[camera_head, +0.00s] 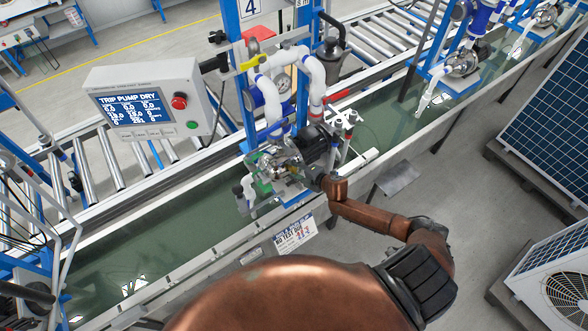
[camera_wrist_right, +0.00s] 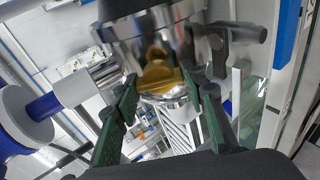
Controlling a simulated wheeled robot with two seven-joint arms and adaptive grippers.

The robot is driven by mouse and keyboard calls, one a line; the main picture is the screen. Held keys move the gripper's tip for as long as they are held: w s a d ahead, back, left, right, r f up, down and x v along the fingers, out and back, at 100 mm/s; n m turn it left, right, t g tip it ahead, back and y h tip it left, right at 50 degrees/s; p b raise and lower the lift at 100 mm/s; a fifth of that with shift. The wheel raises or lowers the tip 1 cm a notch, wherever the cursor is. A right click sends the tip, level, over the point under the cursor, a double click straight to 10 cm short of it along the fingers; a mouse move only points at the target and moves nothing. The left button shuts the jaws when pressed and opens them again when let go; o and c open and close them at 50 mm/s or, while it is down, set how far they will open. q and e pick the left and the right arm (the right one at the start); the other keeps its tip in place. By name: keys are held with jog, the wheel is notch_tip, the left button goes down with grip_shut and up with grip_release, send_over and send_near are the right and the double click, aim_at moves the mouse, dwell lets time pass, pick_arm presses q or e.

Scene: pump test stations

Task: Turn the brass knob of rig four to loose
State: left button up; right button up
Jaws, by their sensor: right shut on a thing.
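The brass knob (camera_wrist_right: 158,76) shows in the right wrist view, on the front of a shiny metal pump body (camera_wrist_right: 150,35). The green fingers of my right gripper (camera_wrist_right: 165,88) stand on either side of it, shut on it. In the head view my right gripper (camera_head: 308,182) is at the pump (camera_head: 278,163) of rig four, below the sign with the number 4 (camera_head: 251,7). I cannot make out the knob in the head view, nor read its turn position. My left gripper is not in view.
A control box (camera_head: 150,99) with a lit screen reading "TRIP PUMP DRY" and a red button (camera_head: 180,101) stands left of the rig. White pipes (camera_head: 313,78) rise above the pump. A green water trough (camera_head: 120,245) runs below. A roller conveyor (camera_head: 375,50) lies behind.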

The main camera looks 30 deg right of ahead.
jog(key=shift+n, duration=0.3)
jog(key=o, duration=1.2)
jog(key=v, duration=1.2)
